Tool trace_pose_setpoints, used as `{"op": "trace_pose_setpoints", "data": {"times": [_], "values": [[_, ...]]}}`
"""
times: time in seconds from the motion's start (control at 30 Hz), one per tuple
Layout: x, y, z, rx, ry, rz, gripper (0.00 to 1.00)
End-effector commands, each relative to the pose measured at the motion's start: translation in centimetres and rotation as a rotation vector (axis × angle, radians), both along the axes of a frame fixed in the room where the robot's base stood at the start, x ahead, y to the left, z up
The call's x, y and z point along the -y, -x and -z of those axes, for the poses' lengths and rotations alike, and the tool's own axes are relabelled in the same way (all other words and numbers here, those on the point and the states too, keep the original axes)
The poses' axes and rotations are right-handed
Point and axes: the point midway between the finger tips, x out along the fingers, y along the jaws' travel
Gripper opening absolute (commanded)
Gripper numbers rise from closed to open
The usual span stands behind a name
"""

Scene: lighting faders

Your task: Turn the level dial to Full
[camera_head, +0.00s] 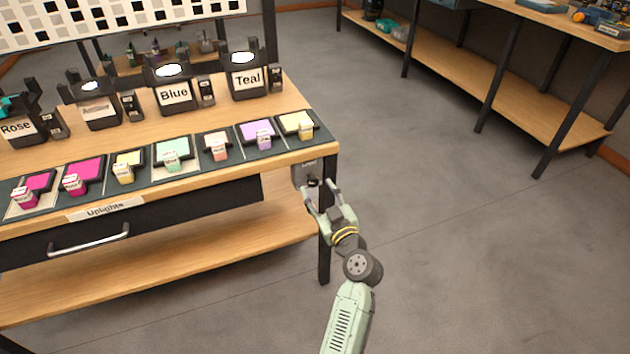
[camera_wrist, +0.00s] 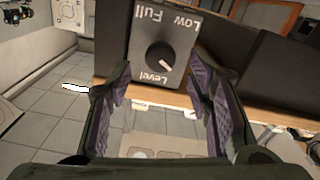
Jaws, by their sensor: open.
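The level dial is a round black knob (camera_wrist: 160,57) with a white pointer mark on a grey plate (camera_wrist: 143,42). The plate carries the words Full, Low and Level. The mark is toward the knob's lower right in the wrist view, on the side facing the Level lettering. In the head view the grey dial box (camera_head: 303,173) is at the workbench's front right corner, under the top. My gripper (camera_head: 318,188) is just in front of it, open and empty. In the wrist view its fingers (camera_wrist: 160,88) stand apart on either side of the plate's lower part, without visible contact with the knob.
The wooden workbench (camera_head: 290,98) bears a row of coloured fader pads and labelled black lamps, including a Teal one (camera_head: 247,80). A dark drawer (camera_head: 160,218) and a bench leg (camera_head: 324,250) are near my gripper. Floor to the right is clear.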

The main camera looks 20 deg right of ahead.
Motion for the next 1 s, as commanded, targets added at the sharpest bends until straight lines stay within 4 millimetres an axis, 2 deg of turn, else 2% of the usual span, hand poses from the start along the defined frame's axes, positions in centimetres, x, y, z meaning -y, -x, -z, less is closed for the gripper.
{"op": "trace_pose_setpoints", "data": {"times": [0.1, 0.2, 0.57, 1.0], "values": [[-0.1, -1.8, -0.2, 0.000, -0.001, -0.002, 0.47], [-0.1, -2.7, -0.1, 0.000, -0.001, -0.001, 0.47], [-0.1, -3.4, 0.0, 0.000, 0.000, 0.000, 0.47], [-0.1, -3.3, 0.0, 0.000, 0.000, 0.000, 0.19]]}}
